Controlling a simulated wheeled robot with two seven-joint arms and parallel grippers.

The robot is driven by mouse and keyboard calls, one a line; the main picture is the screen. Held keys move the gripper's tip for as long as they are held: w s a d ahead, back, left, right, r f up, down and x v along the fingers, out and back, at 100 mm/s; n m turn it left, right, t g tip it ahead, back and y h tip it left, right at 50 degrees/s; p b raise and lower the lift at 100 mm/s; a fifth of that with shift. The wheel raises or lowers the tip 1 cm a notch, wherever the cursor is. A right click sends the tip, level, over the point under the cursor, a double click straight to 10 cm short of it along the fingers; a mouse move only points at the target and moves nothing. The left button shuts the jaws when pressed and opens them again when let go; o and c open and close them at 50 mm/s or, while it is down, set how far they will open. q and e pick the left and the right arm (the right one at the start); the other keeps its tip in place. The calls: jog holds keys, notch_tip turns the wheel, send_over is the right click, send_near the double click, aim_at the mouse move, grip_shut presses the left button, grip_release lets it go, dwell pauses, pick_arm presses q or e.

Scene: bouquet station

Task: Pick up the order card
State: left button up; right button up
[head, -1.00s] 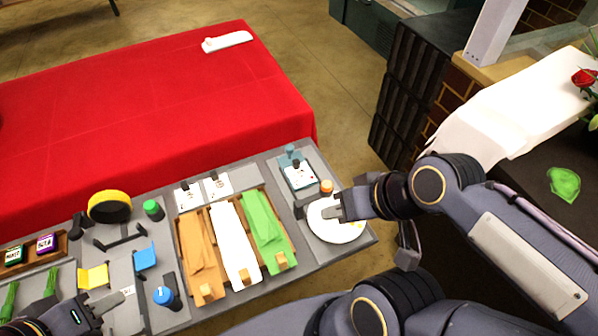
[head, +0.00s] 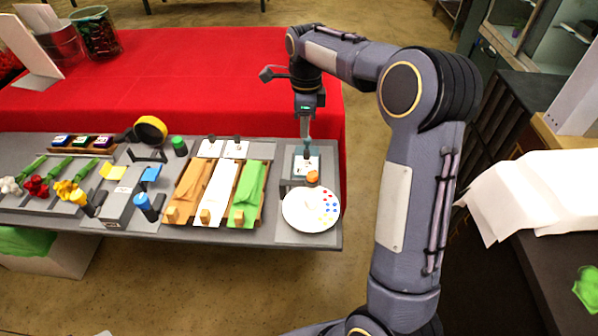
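A small white card with printed marks (head: 306,167), which looks like the order card, lies on a teal holder at the right end of the grey station, behind the orange-capped pot. My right gripper (head: 305,138) points down directly over the card's far edge, at the holder's teal clip. Its fingertips are small and blend with the clip, so I cannot tell whether they are open or shut, or touching. The card still appears to lie on its holder. My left gripper is out of view.
A white plate with paint dabs (head: 300,218) and an orange-capped pot (head: 312,178) sit just in front of the card. Wrapping sheets (head: 217,190) and two small white cards (head: 236,149) are to the left. The red-covered table (head: 190,85) behind is mostly clear.

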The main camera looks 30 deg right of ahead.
aim_at(305, 152)
notch_tip(305, 152, down, 7)
jog(key=shift+s+d+f, duration=0.1)
jog(key=shift+d, duration=0.05)
jog(key=shift+f, duration=0.5)
grip_shut()
